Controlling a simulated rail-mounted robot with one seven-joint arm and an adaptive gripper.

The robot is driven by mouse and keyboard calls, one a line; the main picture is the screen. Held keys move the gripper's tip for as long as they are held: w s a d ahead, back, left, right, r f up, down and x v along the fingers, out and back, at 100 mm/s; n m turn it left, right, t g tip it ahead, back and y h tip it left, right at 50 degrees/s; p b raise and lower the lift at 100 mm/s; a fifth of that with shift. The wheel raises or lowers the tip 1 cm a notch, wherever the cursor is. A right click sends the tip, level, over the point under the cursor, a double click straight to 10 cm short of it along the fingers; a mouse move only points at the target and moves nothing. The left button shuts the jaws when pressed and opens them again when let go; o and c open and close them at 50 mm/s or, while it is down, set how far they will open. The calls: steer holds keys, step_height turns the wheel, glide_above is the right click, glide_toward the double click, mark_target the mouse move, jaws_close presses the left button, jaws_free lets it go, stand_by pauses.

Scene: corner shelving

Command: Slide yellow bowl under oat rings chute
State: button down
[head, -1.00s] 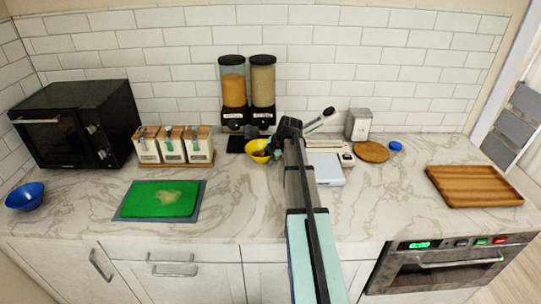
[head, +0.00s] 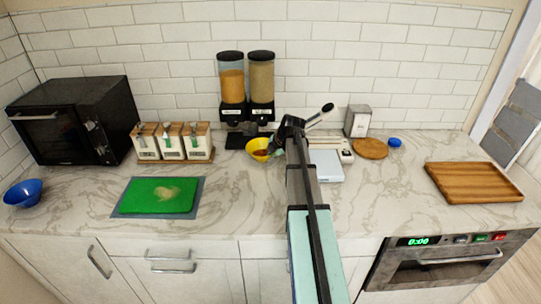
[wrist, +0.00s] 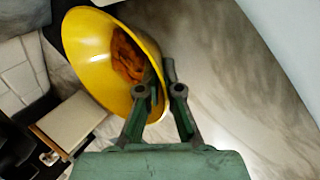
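The yellow bowl (head: 254,155) stands on the counter, in front of the dark mat under the two dispensers. It holds some orange-brown contents, clear in the wrist view (wrist: 85,65). My gripper (head: 274,149) is at the bowl's right side. In the wrist view my gripper (wrist: 162,88) has one finger inside and one outside the rim, both close against it, and appears shut on it. The left dispenser (head: 231,85) has orange contents and the right one (head: 262,80) has tan contents. Their labels are too small to read.
Several wooden-lidded canisters (head: 172,143) stand left of the bowl. A white scale-like box (head: 326,166) lies right of it, partly behind my arm. A green board (head: 160,197) lies at front left. The counter before the bowl is clear.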

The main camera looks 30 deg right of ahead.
steer(key=shift+s, duration=0.2)
steer(key=c, duration=1.2)
jaws_free()
steer(key=shift+c, duration=0.2)
steer(key=v, duration=1.2)
steer(key=shift+w, duration=0.15)
